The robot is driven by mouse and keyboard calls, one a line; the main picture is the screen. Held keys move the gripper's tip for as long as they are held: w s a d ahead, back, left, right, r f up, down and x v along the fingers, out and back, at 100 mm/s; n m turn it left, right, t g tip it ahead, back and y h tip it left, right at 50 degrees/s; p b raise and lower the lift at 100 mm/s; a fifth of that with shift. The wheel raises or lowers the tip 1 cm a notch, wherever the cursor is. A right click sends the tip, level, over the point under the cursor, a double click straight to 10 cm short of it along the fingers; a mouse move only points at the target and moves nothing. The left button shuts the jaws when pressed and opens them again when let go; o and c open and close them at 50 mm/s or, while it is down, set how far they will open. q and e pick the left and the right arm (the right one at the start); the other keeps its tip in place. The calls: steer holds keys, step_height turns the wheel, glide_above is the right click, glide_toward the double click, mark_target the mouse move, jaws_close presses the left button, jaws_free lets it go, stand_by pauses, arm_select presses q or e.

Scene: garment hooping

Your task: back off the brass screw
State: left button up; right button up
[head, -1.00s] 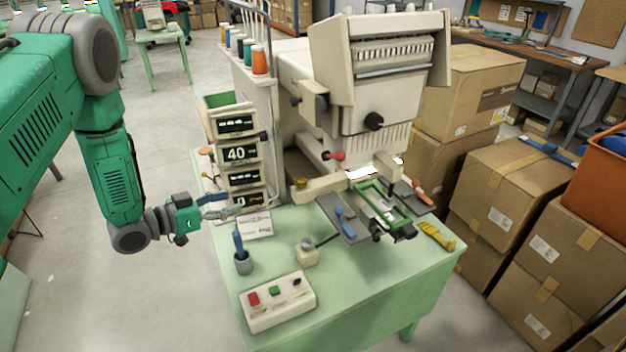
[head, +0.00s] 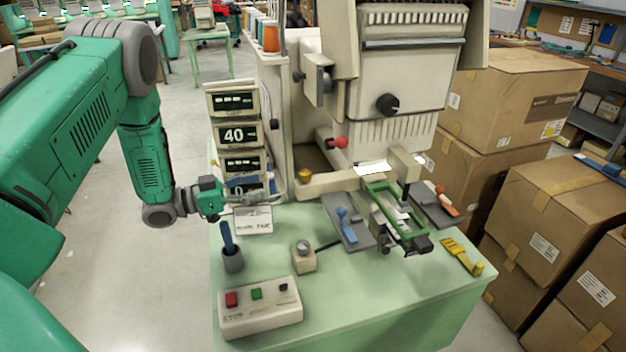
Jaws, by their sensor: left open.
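A small brass-coloured screw head (head: 304,174) stands on the left end of a cream bar low on the embroidery machine (head: 402,75). My left gripper (head: 278,198) is open and empty, in front of the bottom of the display stack, left of the brass screw and a little lower in the picture. Its thin fingers point right and are apart from the screw. A green hoop frame (head: 413,236) sits on the machine's front between two grey plates. My right gripper is out of the picture.
A display stack (head: 237,134) and a small white card (head: 253,220) are close to my left gripper. On the green table (head: 340,295) stand a cup (head: 232,260) with a blue tool, a button box (head: 260,308) and a small knob block (head: 303,258). Cardboard boxes (head: 545,215) crowd the right.

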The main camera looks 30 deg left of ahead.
mark_target(306, 174)
arm_select(q)
steer(key=x, duration=1.2)
steer(key=shift+w+d+r, duration=0.1)
steer(key=shift+w+d, duration=0.05)
steer(key=shift+d, duration=0.35)
steer(key=shift+a, duration=0.65)
steer(key=shift+a+f, duration=0.15)
steer(key=shift+f, duration=0.05)
steer(key=shift+c, duration=0.8)
steer(key=c, duration=0.7)
steer(key=shift+d+r, duration=0.15)
steer(key=shift+d, duration=0.2)
jaws_close()
steer(key=shift+w+d+r, duration=0.1)
steer(key=shift+d, duration=0.2)
steer(key=shift+a, duration=0.15)
